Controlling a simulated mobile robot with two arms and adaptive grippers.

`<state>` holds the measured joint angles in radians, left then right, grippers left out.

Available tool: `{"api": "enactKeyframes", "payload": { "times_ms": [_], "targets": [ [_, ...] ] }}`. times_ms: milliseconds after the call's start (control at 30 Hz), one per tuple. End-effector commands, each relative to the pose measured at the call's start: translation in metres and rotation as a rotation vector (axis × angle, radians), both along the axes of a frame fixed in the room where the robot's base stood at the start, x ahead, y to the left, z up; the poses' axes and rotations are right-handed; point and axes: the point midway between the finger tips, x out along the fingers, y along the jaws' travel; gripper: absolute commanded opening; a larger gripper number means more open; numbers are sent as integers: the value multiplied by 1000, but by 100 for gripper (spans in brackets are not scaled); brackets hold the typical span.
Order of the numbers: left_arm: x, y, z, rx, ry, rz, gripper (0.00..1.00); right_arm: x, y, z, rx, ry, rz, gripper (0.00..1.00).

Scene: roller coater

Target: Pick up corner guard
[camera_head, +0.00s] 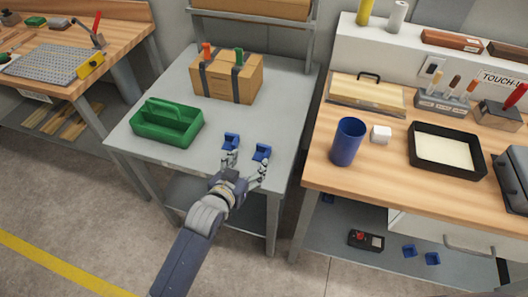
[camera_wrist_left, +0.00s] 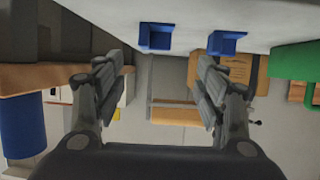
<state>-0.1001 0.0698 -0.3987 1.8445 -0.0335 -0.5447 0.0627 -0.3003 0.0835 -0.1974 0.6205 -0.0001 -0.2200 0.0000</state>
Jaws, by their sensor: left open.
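Two small blue corner guards lie on the grey table (camera_head: 190,79), one left (camera_head: 231,140) and one right (camera_head: 262,151). In the left wrist view, which is upside down, they show at the top as the right-hand guard (camera_wrist_left: 156,37) and the left-hand guard (camera_wrist_left: 226,43). My left gripper (camera_head: 247,163) is open, with its fingers spread just in front of the guards in the head view. The wrist view shows nothing between its fingers (camera_wrist_left: 160,75). Whether a fingertip touches a guard cannot be told. My right gripper is not in view.
A green tote (camera_head: 167,125) and a cardboard box (camera_head: 226,82) with clamps stand on the grey table. The wooden bench (camera_head: 398,190) at right holds a blue cup (camera_head: 348,142), a white block (camera_head: 381,134) and a black tray (camera_head: 447,174). More small blue pieces (camera_head: 432,258) lie on its lower shelf.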

Motion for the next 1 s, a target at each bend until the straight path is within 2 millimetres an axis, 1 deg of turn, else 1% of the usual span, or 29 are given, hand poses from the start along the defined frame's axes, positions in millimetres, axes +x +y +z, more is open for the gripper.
{"api": "enactKeyframes", "payload": {
  "times_ms": [100,267,567,800,1000],
  "targets": [
    [15,-7,-6,0,1,0,65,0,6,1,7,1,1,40],
    [30,-12,-14,1,3,1,65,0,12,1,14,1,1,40],
    [42,-19,-19,1,4,0,65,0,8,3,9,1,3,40],
    [63,-33,-29,1,4,0,65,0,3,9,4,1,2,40],
    [76,-38,-36,0,3,0,65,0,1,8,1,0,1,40]
  ]
}}
